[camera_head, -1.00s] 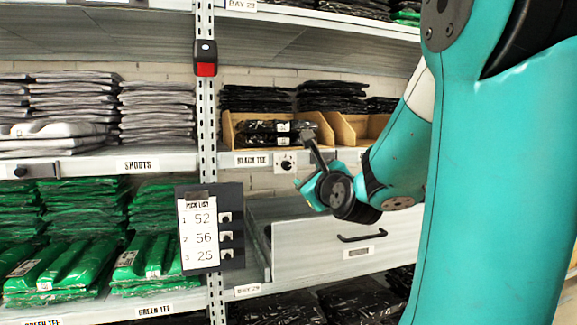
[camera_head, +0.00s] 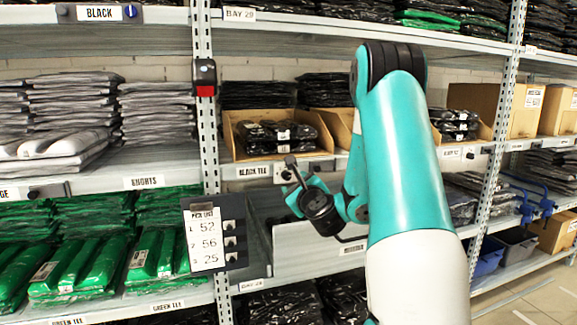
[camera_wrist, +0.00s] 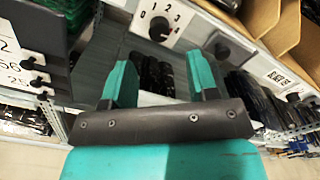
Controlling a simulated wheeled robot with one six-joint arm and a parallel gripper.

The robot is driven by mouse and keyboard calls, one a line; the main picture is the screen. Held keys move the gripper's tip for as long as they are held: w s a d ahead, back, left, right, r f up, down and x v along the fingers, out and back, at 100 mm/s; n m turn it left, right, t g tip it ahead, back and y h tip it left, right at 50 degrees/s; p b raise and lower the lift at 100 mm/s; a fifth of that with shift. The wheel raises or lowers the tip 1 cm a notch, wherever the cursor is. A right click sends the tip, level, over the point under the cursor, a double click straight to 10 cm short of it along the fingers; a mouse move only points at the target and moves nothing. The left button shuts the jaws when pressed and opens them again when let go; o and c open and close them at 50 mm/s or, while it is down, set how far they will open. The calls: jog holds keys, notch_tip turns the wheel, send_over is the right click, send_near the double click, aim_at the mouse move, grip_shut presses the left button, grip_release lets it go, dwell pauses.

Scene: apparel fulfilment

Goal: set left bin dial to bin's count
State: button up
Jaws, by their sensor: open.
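The left bin (camera_head: 231,135) is an open cardboard bin holding several dark plastic-wrapped packs in the head view. On the shelf edge below it is a dial (camera_head: 284,173), partly covered by my gripper. In the wrist view the dial is a white plate with numbers and a dark knob (camera_wrist: 160,28); which number it points to is not clear. My gripper (camera_wrist: 163,75) is open and empty, its two teal fingers apart below the dial in that view. In the head view my gripper (camera_head: 295,172) is just in front of the dial, apparently not gripping it.
A pick list panel (camera_head: 207,237) reading 52, 56, 25 hangs on the left post. A pale drawer-like box (camera_head: 275,233) lies below the shelf edge. Green packs (camera_head: 65,265) fill the lower left shelf.

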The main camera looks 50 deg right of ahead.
aim_at(288, 177)
jog(key=p+x, duration=0.2)
jog(key=x, duration=0.1)
jog(key=p+x, duration=0.2)
jog(key=shift+w+r, duration=0.2)
jog(key=shift+r, duration=0.05)
jog(key=shift+w+d+f+p, duration=0.2)
jog(key=shift+w+d+p, duration=0.25)
jog(key=shift+w, duration=0.1)
jog(key=c, duration=0.9)
